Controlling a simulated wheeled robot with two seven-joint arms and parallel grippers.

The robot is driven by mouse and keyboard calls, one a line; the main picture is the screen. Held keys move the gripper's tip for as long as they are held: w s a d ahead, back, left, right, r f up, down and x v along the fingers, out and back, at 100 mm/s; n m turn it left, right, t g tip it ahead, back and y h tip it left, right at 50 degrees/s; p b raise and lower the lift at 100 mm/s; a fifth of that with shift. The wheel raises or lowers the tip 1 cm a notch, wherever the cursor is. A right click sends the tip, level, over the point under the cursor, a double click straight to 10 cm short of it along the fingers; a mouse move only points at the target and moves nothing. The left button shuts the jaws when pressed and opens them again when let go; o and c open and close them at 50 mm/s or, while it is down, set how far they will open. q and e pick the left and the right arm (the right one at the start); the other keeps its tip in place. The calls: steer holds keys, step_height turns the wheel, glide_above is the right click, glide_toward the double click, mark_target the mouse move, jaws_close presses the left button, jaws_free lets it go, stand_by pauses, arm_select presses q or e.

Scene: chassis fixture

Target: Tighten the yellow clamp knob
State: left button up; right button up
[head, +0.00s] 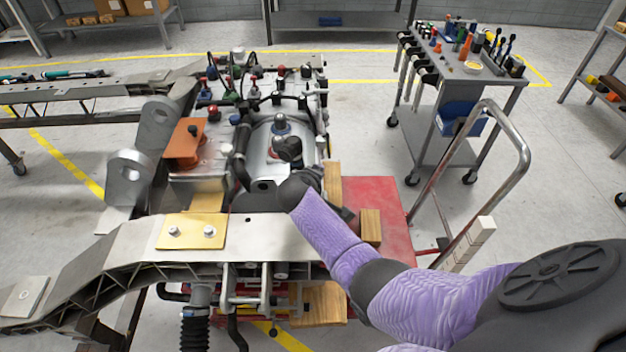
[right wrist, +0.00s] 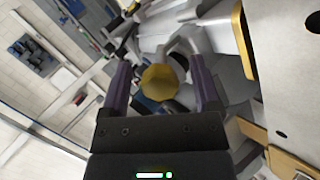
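The yellow clamp knob (right wrist: 160,82) shows in the right wrist view as a faceted yellow cap. It lies between the two dark purple fingers of my right gripper (right wrist: 160,66). The fingers are wide apart, with a visible gap on each side of the knob. How deep the knob sits between them I cannot tell. In the head view my right arm, in a purple sleeve, reaches in from the lower right over the chassis fixture (head: 110,252). There the fingers and the yellow knob cannot be made out. My left gripper is not in view.
A gold plate with two bolts (head: 190,232) lies on the near rail. An orange block (head: 184,140) and a silver cylindrical housing (head: 270,140) stand behind it. A red cart (head: 385,197) with a tall metal handle is at the right. A tool trolley (head: 470,75) stands farther back.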

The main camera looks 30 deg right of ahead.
steer(key=shift+s+a+r+p, duration=0.1)
steer(key=shift+a+r+p, duration=0.05)
steer(key=shift+r+p, duration=0.15)
steer(key=p+v, duration=0.4)
steer(key=v, duration=0.5)
steer(key=shift+s+a, duration=0.1)
steer(key=shift+s, duration=0.05)
